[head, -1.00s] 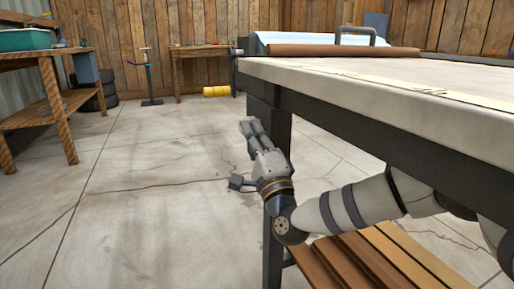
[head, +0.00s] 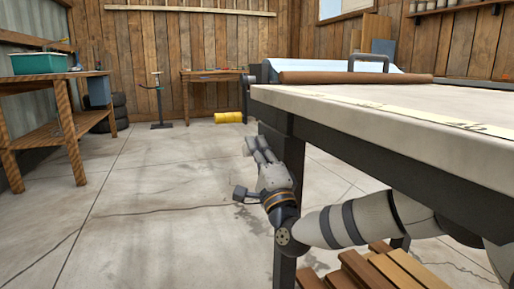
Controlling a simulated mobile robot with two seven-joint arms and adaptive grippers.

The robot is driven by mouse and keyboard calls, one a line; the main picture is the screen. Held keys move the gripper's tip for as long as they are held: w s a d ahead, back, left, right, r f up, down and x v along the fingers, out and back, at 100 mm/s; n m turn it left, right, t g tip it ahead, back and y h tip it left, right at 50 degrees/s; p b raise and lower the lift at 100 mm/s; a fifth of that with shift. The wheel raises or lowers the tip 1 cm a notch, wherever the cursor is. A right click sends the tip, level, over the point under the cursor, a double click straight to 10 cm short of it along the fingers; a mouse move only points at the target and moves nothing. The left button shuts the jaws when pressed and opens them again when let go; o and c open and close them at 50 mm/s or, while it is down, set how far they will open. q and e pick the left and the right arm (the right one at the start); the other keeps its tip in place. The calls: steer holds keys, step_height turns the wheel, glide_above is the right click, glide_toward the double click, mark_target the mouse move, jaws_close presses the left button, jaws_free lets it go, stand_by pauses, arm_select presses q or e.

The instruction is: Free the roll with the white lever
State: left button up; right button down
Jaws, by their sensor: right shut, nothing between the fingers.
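A brown roll (head: 352,78) lies across the far end of the big pale-topped table (head: 385,108). A pale sheet (head: 325,67) shows behind it, and a dark arched handle (head: 370,60) stands at it. No white lever can be made out. A small dark part (head: 246,83) sits at the table's far left corner, too small to read. My right gripper (head: 257,148) is shut and empty, beside the table's left side, below the level of its top. It is well short of the roll. My left gripper is not in view.
My right arm passes under the table's near edge, above wooden planks (head: 385,270) low under the table. A wooden bench (head: 70,128) with a green tub (head: 40,64) stands left. A yellow roll (head: 228,118) lies on the floor at the back. The floor left of the table is clear.

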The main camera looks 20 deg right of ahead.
stand_by(0.3)
steer(key=v, duration=1.2)
